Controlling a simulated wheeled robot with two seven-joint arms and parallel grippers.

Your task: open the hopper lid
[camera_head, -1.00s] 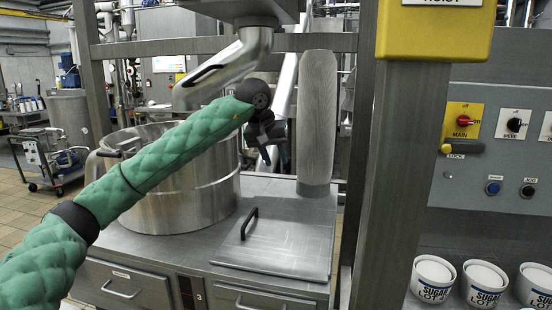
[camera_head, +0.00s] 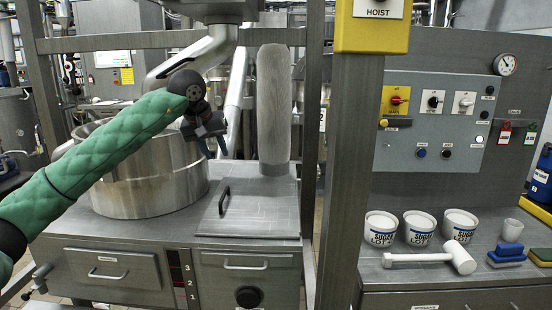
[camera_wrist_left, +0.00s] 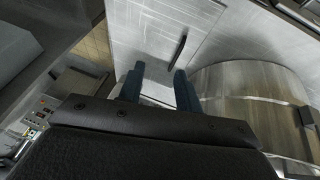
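The hopper lid (camera_head: 255,215) is a flat square metal plate lying shut on the steel counter, with a black bar handle (camera_head: 224,201) near its left side. My left gripper (camera_head: 213,148) hangs above and behind the handle in the head view, fingers pointing down, apart from the lid. In the left wrist view the two blue-grey fingers (camera_wrist_left: 159,86) are spread with nothing between them. The handle also shows in the left wrist view (camera_wrist_left: 178,51), beyond the fingertips and to the right of centre. My right gripper is not in view.
A large round steel vessel (camera_head: 150,190) stands left of the lid, under my left arm. A grey mesh-like cylinder (camera_head: 273,110) stands behind the lid. A steel post (camera_head: 352,180) rises to the right. Sugar tubs (camera_head: 419,227) and a white mallet (camera_head: 440,257) occupy the right counter.

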